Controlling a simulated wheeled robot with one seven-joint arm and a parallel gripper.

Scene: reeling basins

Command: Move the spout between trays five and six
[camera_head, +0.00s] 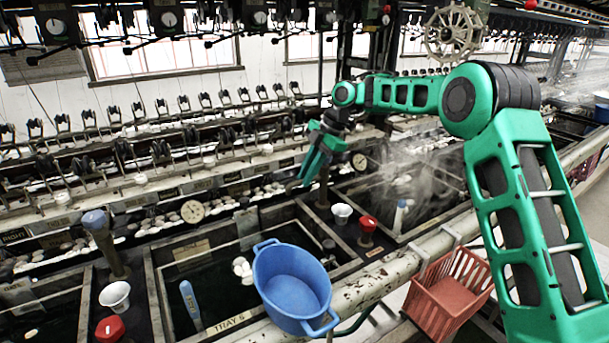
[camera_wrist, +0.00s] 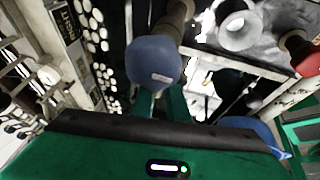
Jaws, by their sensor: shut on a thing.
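The spout between trays five and six is a brown upright pipe (camera_head: 323,188), right of tray five (camera_head: 237,319). My gripper (camera_head: 318,152) is at its top and hides most of the head there. In the wrist view, a rounded blue spout end (camera_wrist: 153,62) with a small label sits at the green fingers (camera_wrist: 158,97), and the brown pipe runs up behind it. My gripper is shut on the spout. Its exact grip point is hidden. Tray six (camera_head: 430,208) lies to the right, partly under steam.
A white cup (camera_head: 342,213) and a red knob (camera_head: 368,224) stand by the spout's foot. A blue tub (camera_head: 291,285) sits at tray five's front edge. A red crate (camera_head: 449,290) hangs at the front rail. Another blue-topped spout (camera_head: 96,221) stands at left.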

